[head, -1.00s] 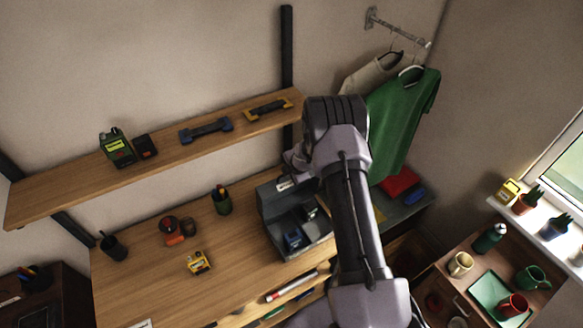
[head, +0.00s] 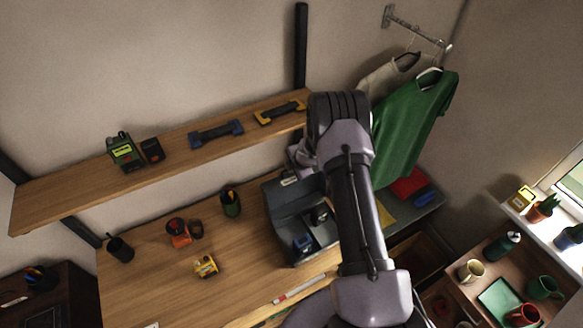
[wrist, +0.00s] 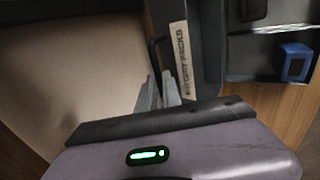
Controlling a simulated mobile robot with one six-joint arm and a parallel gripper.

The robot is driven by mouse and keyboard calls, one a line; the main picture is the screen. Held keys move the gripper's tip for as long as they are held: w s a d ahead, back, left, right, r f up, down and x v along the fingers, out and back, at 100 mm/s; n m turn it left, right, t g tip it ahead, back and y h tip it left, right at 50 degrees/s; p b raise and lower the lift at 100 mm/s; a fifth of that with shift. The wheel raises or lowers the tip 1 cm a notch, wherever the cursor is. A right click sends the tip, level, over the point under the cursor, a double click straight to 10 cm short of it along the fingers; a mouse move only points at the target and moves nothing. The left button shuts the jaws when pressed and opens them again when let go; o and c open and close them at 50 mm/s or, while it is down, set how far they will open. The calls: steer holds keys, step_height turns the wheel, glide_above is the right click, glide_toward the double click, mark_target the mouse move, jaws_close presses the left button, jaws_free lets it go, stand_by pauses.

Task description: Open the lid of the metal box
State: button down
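The grey metal box (head: 293,262) stands on the wooden workbench, partly hidden behind my arm. Its lid (head: 284,201) is raised at the back, and the inside shows, with a blue item (head: 303,243) in it. The blue item also shows in the wrist view (wrist: 293,62).
A shelf (head: 180,150) with tools runs above the bench. A green shirt (head: 412,125) hangs at the back right. The bench's front left is mostly clear.

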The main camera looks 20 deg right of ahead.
steer(key=c, duration=1.5)
jaws_free()
steer(key=shift+w+r, duration=0.1)
steer(key=shift+r, duration=0.05)
steer(key=v, duration=1.7)
steer(key=shift+s+a+r, duration=0.1)
steer(key=shift+s+r, duration=0.1)
